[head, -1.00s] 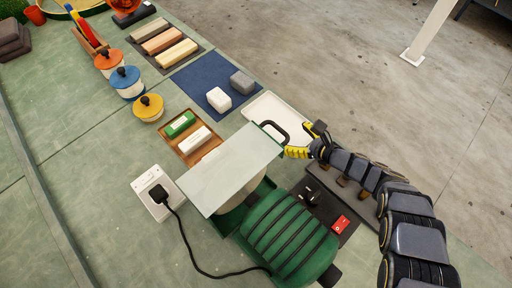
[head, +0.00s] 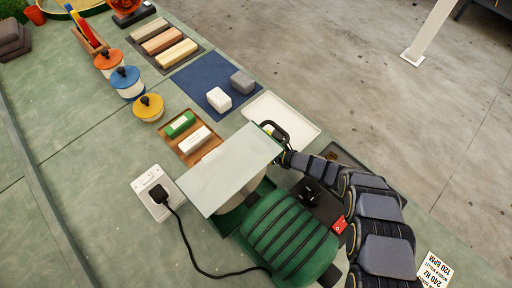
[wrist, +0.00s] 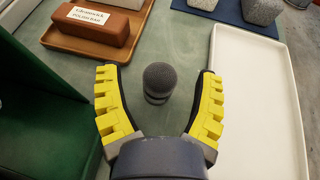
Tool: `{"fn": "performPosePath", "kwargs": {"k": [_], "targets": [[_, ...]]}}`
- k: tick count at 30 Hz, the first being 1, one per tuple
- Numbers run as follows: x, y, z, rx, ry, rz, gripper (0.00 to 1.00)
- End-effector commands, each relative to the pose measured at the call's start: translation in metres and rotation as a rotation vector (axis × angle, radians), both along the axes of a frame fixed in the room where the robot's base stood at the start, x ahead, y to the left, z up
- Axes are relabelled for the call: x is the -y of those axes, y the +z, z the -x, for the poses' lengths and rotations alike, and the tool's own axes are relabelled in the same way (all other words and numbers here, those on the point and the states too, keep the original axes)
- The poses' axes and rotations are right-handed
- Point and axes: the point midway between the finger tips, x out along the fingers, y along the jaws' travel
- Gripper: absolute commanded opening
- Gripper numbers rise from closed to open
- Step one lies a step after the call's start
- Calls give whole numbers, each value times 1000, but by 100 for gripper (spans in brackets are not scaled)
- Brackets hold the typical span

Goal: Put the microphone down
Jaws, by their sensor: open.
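In the wrist view a dark grey, round-topped microphone (wrist: 159,82) stands on the green bench, seen from above. My gripper (wrist: 159,92) is open, with its yellow-padded fingers on either side of the microphone and visible gaps to both. The microphone's lower part is mostly hidden under its round head. In the head view my gripper (head: 270,130) is at the far end of the green machine, mostly hidden by the pale panel and the dark handle. I cannot make out the microphone there.
A white tray (wrist: 262,100) lies close to the right finger, and a wooden tray (wrist: 70,38) with polish bars lies at the upper left. The green machine (head: 288,235) with its pale panel (head: 230,172) stands beside my arm. A blue mat (head: 200,80) with two blocks lies beyond.

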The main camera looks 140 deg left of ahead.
Motion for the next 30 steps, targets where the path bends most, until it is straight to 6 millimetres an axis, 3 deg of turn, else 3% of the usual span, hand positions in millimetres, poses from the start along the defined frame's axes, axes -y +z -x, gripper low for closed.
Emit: {"fn": "performPosePath", "kwargs": {"k": [5, 13, 14, 18, 19, 30], "targets": [[5, -8, 19, -3, 3, 1, 67], [4, -9, 22, 0, 1, -1, 67], [4, -9, 21, 0, 0, -1, 63], [4, -9, 21, 0, 0, -1, 4], [4, -9, 21, 0, 0, -1, 0], [4, -9, 21, 0, 0, -1, 0]]}}
